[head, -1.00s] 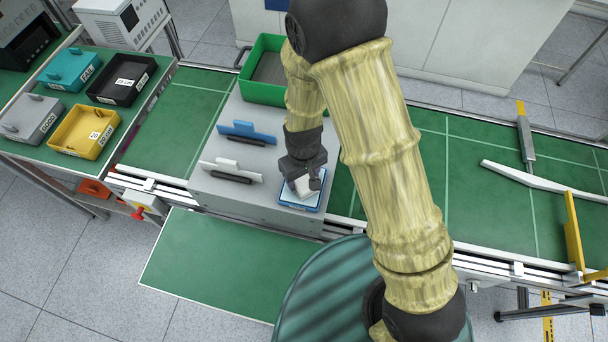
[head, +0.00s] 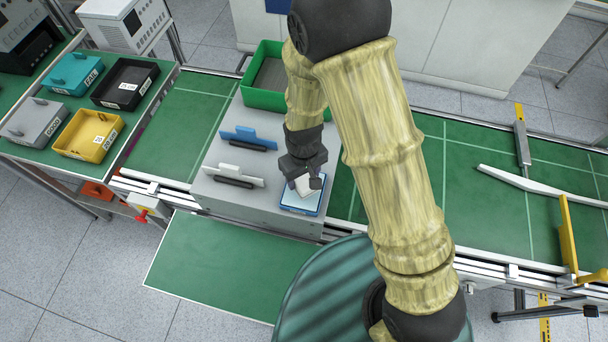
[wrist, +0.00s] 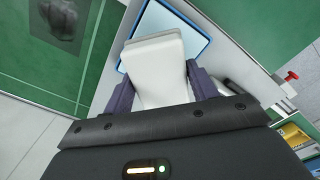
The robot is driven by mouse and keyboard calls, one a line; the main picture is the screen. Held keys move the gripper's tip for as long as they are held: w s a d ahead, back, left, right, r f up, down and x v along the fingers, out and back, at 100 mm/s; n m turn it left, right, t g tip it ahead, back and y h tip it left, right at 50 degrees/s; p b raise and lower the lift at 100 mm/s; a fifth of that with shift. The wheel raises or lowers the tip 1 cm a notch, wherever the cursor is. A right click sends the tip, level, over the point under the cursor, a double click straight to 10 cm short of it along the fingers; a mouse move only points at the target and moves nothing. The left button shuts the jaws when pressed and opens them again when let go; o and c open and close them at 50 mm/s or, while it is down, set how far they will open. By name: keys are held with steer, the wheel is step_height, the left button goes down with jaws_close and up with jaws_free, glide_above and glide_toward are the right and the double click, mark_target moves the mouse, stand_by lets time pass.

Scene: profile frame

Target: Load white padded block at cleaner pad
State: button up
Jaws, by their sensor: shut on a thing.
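The white padded block (wrist: 160,75) is between the fingers of my gripper (wrist: 162,88) in the wrist view, and my gripper is shut on it. In the head view the block (head: 304,187) shows under my gripper (head: 302,178), partly hidden by the fingers. The cleaner pad (head: 300,201) is a pale square with a blue rim on the front right of a grey box. In the wrist view the pad (wrist: 190,37) lies beyond the block's far end. The block is over the pad; I cannot tell whether they touch.
The grey box (head: 215,203) also carries a blue-handled tool (head: 248,138) and a white-handled tool (head: 233,175). A green bin (head: 262,99) stands behind. Labelled trays, such as the yellow one (head: 88,134), are at the left. A white bar (head: 540,184) lies right.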

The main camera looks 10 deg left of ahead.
steer(key=shift+r+p, duration=1.25)
steer(key=shift+r, duration=0.6)
